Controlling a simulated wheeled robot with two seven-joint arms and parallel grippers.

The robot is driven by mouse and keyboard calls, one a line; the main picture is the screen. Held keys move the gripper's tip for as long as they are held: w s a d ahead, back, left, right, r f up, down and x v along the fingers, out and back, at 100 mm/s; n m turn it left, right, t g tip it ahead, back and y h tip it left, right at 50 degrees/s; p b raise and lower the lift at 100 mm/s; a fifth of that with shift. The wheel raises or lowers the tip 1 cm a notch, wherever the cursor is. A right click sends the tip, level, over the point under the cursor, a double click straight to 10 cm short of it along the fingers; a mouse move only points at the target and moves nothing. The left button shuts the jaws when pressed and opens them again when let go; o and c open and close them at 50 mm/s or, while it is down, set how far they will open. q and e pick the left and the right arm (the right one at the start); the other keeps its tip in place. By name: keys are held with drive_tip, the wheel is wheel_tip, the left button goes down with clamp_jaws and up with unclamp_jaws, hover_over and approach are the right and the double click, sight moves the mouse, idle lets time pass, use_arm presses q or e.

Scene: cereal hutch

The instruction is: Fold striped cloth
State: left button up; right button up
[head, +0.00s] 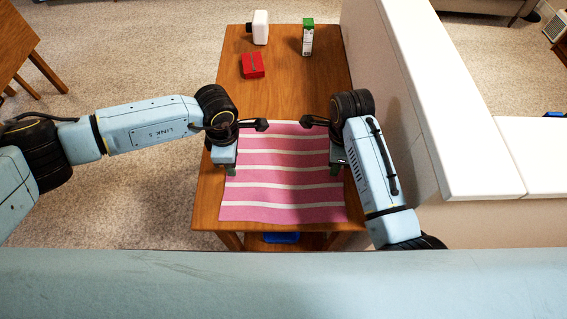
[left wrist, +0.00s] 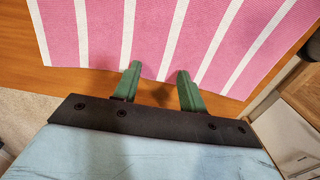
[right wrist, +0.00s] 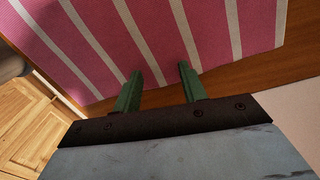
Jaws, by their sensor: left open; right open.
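A pink cloth with white stripes (head: 283,190) lies spread flat on the front half of a wooden table, its stripes running left to right in the head view. My left gripper (head: 231,172) is open over the cloth's left edge. In the left wrist view its two green fingers (left wrist: 155,80) are apart with their tips at the cloth's edge (left wrist: 205,45). My right gripper (head: 337,170) is open over the cloth's right edge. In the right wrist view its fingers (right wrist: 160,82) are apart, tips over the cloth's edge (right wrist: 150,35). Whether the fingertips touch the cloth is unclear.
On the wooden table (head: 285,95), a red box (head: 252,65), a white bottle (head: 260,27) and a green-topped carton (head: 308,38) stand at the far end. A white-topped low wall (head: 440,100) runs close along the table's right side. A blue item (head: 282,238) shows beneath the table.

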use_arm(q)
drive_tip(key=shift+f, duration=0.2)
use_arm(e)
drive_tip(key=shift+f, duration=0.2)
use_arm(q)
clamp_jaws()
use_arm(e)
clamp_jaws()
use_arm(q)
drive_tip(key=shift+r, duration=0.2)
use_arm(e)
drive_tip(key=shift+r, duration=0.2)
